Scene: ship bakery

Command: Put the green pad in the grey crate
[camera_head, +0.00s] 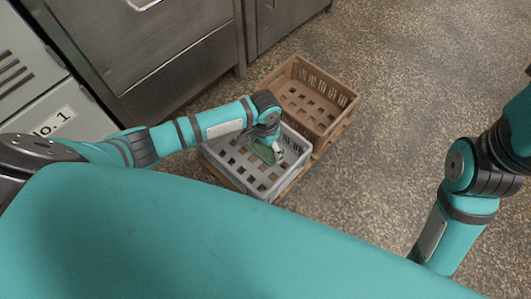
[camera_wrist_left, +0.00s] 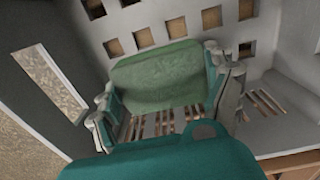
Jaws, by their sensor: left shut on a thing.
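The green pad (camera_wrist_left: 158,76) is in the left wrist view, between the two fingers of my left gripper (camera_wrist_left: 168,105). My left gripper is shut on it. In the head view the pad (camera_head: 263,152) shows as a green patch under my left gripper (camera_head: 272,150), over the inside of the grey crate. The grey crate (camera_head: 228,172) has slotted walls and a holed floor. In the wrist view its wall (camera_wrist_left: 130,25) is behind the pad. I cannot tell whether the pad touches the crate floor. My right gripper is out of view.
A brown crate (camera_head: 318,118) stands directly behind and right of the grey crate. Both rest on a wooden pallet (camera_head: 290,184). Metal cabinets (camera_head: 170,60) stand at the left and back. The speckled floor (camera_head: 420,90) to the right is clear.

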